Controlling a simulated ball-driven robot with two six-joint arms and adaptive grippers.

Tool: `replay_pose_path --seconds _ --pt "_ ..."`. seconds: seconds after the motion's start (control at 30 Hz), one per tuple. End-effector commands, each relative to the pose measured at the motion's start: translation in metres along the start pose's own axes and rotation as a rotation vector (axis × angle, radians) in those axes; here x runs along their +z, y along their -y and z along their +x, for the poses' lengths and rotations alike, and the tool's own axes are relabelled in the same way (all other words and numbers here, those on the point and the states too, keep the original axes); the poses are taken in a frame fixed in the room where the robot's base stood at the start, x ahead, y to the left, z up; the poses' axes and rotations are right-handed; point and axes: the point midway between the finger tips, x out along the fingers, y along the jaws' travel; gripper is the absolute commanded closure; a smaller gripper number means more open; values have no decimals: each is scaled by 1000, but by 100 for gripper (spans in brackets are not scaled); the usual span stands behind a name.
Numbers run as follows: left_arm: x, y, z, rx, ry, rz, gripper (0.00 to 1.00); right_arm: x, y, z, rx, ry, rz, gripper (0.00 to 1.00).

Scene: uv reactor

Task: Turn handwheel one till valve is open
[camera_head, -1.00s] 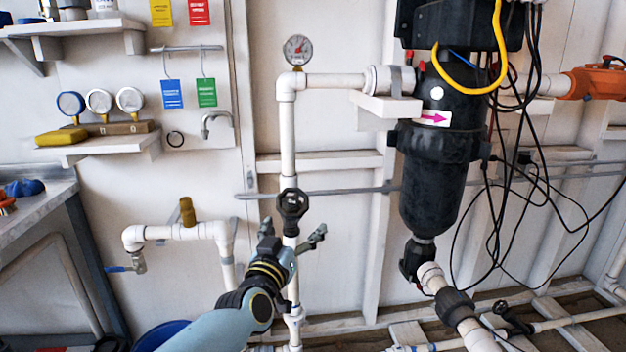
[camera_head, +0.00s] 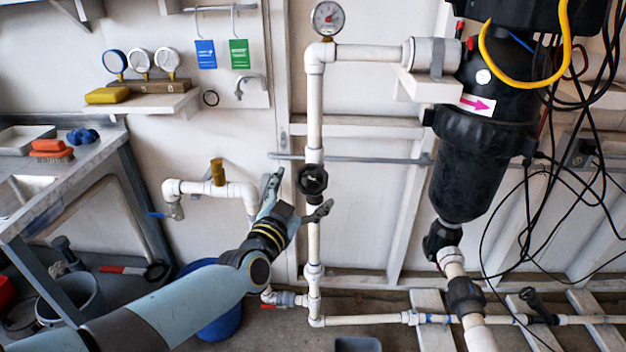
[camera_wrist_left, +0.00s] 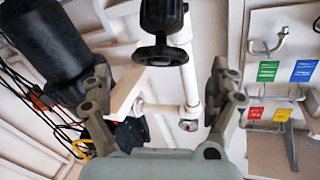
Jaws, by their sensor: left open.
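A black round handwheel (camera_head: 313,180) sits on the white vertical pipe below the pressure gauge. It also shows in the left wrist view (camera_wrist_left: 160,53), at the top middle. My left gripper (camera_head: 298,195) is open, with one finger up and left of the wheel and the other below and right of it. In the left wrist view the spread fingers of my left gripper (camera_wrist_left: 157,78) stand to either side of the wheel, with nothing between the pads. I cannot tell whether they touch the wheel. My right gripper is not in view.
A pressure gauge (camera_head: 328,18) tops the pipe. A large black reactor housing (camera_head: 472,165) with loose black cables stands to the right. A pipe with a brass-coloured valve handle (camera_head: 217,172) is at left. A blue bucket (camera_head: 222,325) is on the floor. A workbench (camera_head: 95,152) stands far left.

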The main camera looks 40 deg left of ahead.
Motion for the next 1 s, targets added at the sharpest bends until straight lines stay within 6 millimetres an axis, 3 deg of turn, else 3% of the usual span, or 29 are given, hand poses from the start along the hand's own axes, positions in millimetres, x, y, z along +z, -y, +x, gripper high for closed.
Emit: replay_pose_path --seconds 0.1,0.3,0.67,1.0 --pt "1 0 24 -1 -2 0 8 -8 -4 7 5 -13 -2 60" --pt "1 0 48 0 0 -1 8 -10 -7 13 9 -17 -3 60" --pt "0 0 53 0 0 -1 8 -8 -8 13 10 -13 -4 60" --pt "0 0 53 0 0 -1 52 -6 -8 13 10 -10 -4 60"
